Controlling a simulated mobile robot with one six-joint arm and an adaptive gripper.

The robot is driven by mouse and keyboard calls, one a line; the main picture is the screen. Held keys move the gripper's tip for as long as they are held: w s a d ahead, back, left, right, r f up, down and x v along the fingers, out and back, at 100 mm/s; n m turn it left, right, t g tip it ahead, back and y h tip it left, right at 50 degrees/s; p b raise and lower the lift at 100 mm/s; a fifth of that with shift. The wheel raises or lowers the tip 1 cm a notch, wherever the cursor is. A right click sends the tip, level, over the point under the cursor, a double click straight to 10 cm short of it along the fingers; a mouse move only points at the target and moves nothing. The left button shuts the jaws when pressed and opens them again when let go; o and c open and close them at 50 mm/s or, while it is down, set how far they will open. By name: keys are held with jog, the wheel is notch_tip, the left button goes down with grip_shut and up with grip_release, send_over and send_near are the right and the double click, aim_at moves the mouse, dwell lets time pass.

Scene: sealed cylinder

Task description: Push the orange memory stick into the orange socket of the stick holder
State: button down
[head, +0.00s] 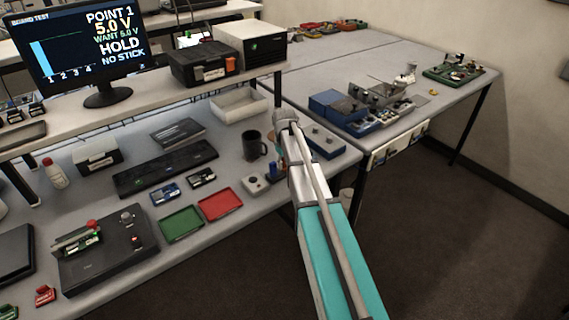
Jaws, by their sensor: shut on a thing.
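My arm reaches in from the bottom of the head view, and its far joint is over the front right of the near bench. I cannot make out my gripper or its fingertips; the arm seems to hide them. A small blue upright piece (272,169) shows just left of the arm, beside a small light grey box (256,184) with a dark round top. I cannot tell whether the blue piece belongs to the stick holder. I cannot make out the orange memory stick or the orange socket.
A black mug (254,147), a red tray (220,204) and a green tray (181,223) are left of the arm. A low blue-grey case (326,142) lies to its right. The monitor (82,48) reads "HOLD" and "NO STICK". A dark test unit (108,255) stands front left.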

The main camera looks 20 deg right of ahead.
jog(key=shift+f, duration=0.15)
jog(key=shift+c, duration=1.8)
grip_release()
jog(key=shift+r, duration=0.2)
notch_tip(320, 180, up, 7)
jog(key=p, duration=0.7)
jog(key=shift+f, duration=0.1)
jog(key=shift+a, duration=0.15)
jog(key=s+a, duration=0.1)
jog(key=a, duration=0.3)
jog(key=s+a, duration=0.1)
jog(key=a, duration=0.7)
jog(key=shift+s+a+f, duration=0.1)
jog(key=shift+s+a, duration=0.15)
jog(key=shift+s, duration=0.15)
